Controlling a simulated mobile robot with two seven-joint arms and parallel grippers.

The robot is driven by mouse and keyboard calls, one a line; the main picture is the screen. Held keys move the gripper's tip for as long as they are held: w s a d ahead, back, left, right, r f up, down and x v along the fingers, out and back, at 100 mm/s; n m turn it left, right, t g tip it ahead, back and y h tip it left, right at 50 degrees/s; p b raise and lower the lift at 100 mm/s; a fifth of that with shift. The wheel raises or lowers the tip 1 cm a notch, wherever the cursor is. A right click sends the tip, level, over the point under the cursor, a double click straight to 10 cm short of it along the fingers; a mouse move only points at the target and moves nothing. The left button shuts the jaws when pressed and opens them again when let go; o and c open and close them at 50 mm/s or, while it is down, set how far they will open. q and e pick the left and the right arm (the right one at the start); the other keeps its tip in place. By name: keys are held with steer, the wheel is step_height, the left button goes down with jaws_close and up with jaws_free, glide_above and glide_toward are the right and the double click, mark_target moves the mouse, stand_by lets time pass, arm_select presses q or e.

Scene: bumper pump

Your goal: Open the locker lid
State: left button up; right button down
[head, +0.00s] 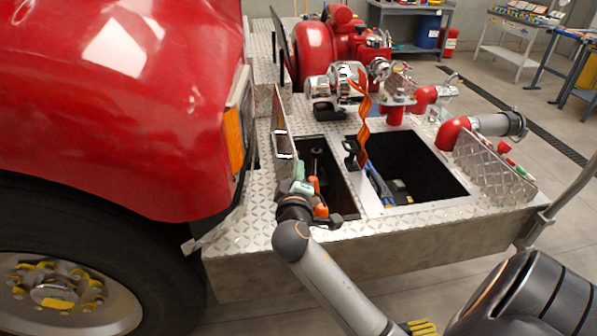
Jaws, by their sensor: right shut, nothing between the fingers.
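The narrow left locker (338,174) in the diamond-plate bumper is open, with a dark interior. Its metal lid (284,112) stands roughly upright along the left side of the opening. The wider right locker (425,172) is also open, and its lid (497,167) leans outward on the right. My right gripper (301,187) is at the near left edge of the narrow locker, close to the lower end of the upright lid. It looks shut and empty; its fingertips are small, and I cannot tell whether they touch the lid. My left gripper is not in view.
The red truck body (130,95) and its wheel (75,280) fill the left. A red pump (318,52) and chrome fittings stand behind the lockers. An orange strap (364,120) hangs into the right locker. Red pipe elbows (452,132) flank it. Open floor lies right.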

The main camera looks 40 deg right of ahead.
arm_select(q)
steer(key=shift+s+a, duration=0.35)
arm_select(e)
steer(key=shift+s+a, duration=0.25)
steer(key=shift+s, duration=0.05)
